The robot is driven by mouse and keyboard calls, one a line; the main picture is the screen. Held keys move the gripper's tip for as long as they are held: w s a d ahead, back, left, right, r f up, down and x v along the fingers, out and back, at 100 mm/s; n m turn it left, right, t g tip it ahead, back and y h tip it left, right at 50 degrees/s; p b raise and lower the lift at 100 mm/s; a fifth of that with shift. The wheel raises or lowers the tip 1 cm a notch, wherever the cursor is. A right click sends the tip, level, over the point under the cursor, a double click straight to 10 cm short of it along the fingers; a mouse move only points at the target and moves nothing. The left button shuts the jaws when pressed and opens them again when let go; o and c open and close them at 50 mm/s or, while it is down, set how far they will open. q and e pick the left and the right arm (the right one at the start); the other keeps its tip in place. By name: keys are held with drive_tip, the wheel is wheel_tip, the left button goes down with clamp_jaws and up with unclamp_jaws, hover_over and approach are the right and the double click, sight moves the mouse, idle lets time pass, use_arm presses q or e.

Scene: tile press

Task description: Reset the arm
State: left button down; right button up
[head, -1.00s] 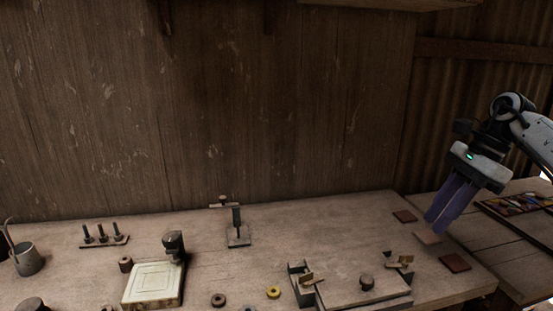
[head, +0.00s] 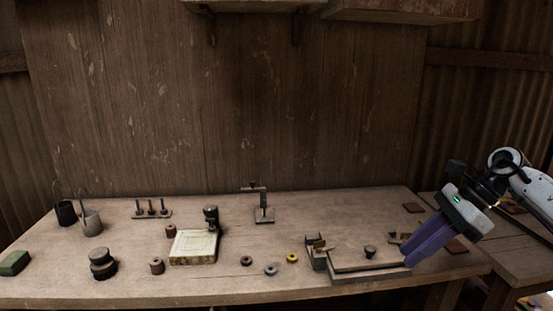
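My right gripper (head: 412,254) comes in from the right, with purple fingers pointing down and left. Its fingertips show in front of the right end of the flat tile press (head: 368,270) on the bench. The two fingers appear close together, and I cannot tell whether there is a gap between them. No held object shows. The press has a round dark knob (head: 370,252) on top and an upright metal bracket (head: 318,252) at its left. Part of its right end is hidden by the fingers. My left gripper is not in view.
A cream block (head: 193,247), a small clamp stand (head: 263,208), several rings and spools, cups (head: 92,223) and a green block (head: 14,263) stand left. The bench's (head: 130,284) front edge is mostly clear.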

drive_tip(key=s+a+f+m+t+y, duration=0.1)
drive_tip(key=a+f+m+y, duration=0.2)
drive_tip(key=a, duration=0.5)
drive_tip(key=s+a+f+m+t+y, duration=0.1)
drive_tip(key=a+f+m+t+y, duration=0.2)
drive_tip(key=a, duration=0.5)
drive_tip(key=s+a+f+m+y, duration=0.2)
drive_tip(key=a+m+y, duration=0.2)
drive_tip(key=a, duration=0.4)
drive_tip(key=s+d+f+m+t+h, duration=0.2)
drive_tip(key=s+f+m+t+h, duration=0.15)
drive_tip(key=f+m, duration=0.45)
drive_tip(key=s+d+f+m+t+h, duration=0.3)
drive_tip(key=f+m+h, duration=0.15)
drive_tip(key=m, duration=0.85)
drive_tip(key=s+d+f+m+t+h, duration=0.25)
drive_tip(key=s+f+m+h, duration=0.2)
drive_tip(key=m, duration=0.55)
drive_tip(key=s+d+f+m+g+h, duration=0.1)
drive_tip(key=s+f+m+g, duration=0.2)
drive_tip(key=s, duration=0.4)
drive_tip(key=s+d+f+m+g+h, duration=0.1)
drive_tip(key=s+d+f+m+g, duration=0.1)
drive_tip(key=s+f+m, duration=0.3)
drive_tip(key=s+f, duration=0.3)
drive_tip(key=shift+s+m+g, duration=0.2)
drive_tip(key=shift+m+g, duration=0.1)
drive_tip(key=shift+g, duration=0.1)
drive_tip(key=shift+d, duration=0.15)
